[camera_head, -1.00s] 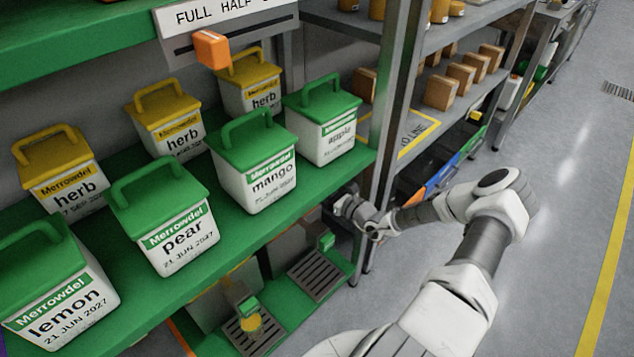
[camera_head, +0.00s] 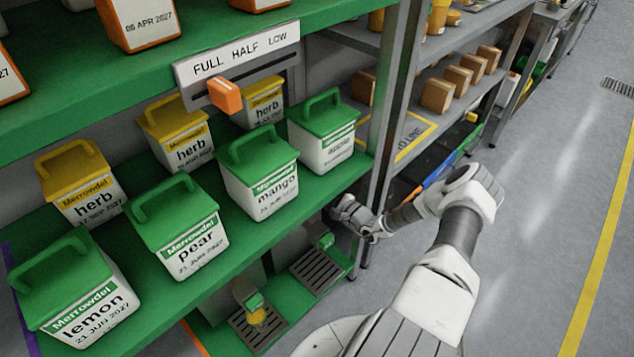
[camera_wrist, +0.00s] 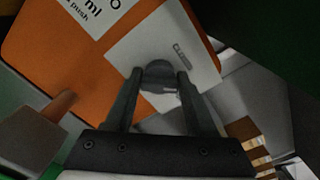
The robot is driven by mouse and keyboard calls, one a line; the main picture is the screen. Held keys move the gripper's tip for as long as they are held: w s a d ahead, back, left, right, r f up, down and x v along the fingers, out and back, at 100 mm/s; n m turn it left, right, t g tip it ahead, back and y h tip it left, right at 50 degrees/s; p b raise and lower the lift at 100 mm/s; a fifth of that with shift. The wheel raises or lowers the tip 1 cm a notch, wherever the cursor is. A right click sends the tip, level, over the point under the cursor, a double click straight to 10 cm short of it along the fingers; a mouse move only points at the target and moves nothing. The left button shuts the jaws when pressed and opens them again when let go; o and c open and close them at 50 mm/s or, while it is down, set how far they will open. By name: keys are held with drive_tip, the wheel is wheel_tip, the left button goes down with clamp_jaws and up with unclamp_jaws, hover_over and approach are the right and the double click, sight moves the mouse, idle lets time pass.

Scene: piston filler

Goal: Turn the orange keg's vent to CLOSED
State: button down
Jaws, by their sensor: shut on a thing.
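In the wrist view the orange keg (camera_wrist: 30,55) fills the upper left. A pale grey plate (camera_wrist: 150,38) on it carries a dark round vent knob (camera_wrist: 158,70). My gripper (camera_wrist: 159,86) is shut on the knob, one finger on each side. A small marking (camera_wrist: 182,52) sits on the plate up and right of the knob; its print is too blurred to read surely. In the head view my wrist (camera_head: 357,216) reaches in below the green shelf, and my fingertips and the orange keg are hidden there.
Green-lidded tubs such as mango (camera_head: 262,180) and yellow-lidded herb tubs (camera_head: 180,140) stand on the shelf above my wrist. An orange slider (camera_head: 225,95) sits under a FULL HALF LOW sign (camera_head: 238,55). A grey rack post (camera_head: 393,100) stands close by. The floor (camera_head: 540,200) at right is clear.

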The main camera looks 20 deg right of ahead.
drive_tip(key=shift+f+n+p, duration=0.15)
drive_tip(key=shift+n+p, duration=1.7)
drive_tip(key=shift+n, duration=2.35)
drive_tip(key=shift+c, duration=1.2)
unclamp_jaws()
drive_tip(key=p+v, duration=0.2)
drive_tip(key=v, duration=1.5)
drive_tip(key=shift+s, duration=0.25)
